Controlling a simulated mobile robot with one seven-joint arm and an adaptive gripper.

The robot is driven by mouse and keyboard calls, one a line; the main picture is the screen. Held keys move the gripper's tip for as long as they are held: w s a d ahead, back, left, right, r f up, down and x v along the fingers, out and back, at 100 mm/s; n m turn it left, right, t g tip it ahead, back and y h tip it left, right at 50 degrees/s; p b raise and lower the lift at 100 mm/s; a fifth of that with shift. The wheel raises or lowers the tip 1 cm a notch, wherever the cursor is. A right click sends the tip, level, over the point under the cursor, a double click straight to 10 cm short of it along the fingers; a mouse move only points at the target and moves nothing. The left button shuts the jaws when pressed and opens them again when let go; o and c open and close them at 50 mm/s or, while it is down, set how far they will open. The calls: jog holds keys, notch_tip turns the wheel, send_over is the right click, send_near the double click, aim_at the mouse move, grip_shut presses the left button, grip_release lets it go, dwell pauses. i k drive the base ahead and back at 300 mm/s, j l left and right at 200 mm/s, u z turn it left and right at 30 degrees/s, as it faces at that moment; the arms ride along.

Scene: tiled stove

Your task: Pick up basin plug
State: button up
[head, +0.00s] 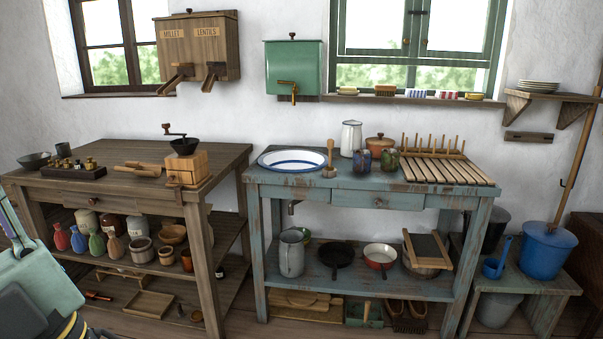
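A wooden piece with an upright handle and a wider base (329,168) stands at the right rim of the basin on the blue washstand. It looks like the basin plug, but I cannot tell for sure at this size. The white enamel basin (292,160) with a blue ring is set into the washstand top (262,178); its drain is too small to make out. My gripper's fingers are not in view. Pale green, black and yellow parts at the lower left edge may be my arm.
A white jug (351,138), a lidded brown pot (378,146), two dark jars (362,160) and a slatted rack (447,170) stand right of the basin. A green tank with a brass tap (293,90) hangs above it. The washstand's front edge is clear.

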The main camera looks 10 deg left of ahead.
aim_at(330, 142)
jog(key=i+l, duration=0.1)
jog(key=i, duration=0.4)
jog(key=i+u, duration=0.1)
jog(key=i, duration=0.4)
jog(key=i+l, duration=0.2)
jog(key=i, duration=0.3)
jog(key=i+l+u, duration=0.1)
jog(key=i, duration=0.4)
jog(key=i+l, duration=0.15)
jog(key=i, duration=0.3)
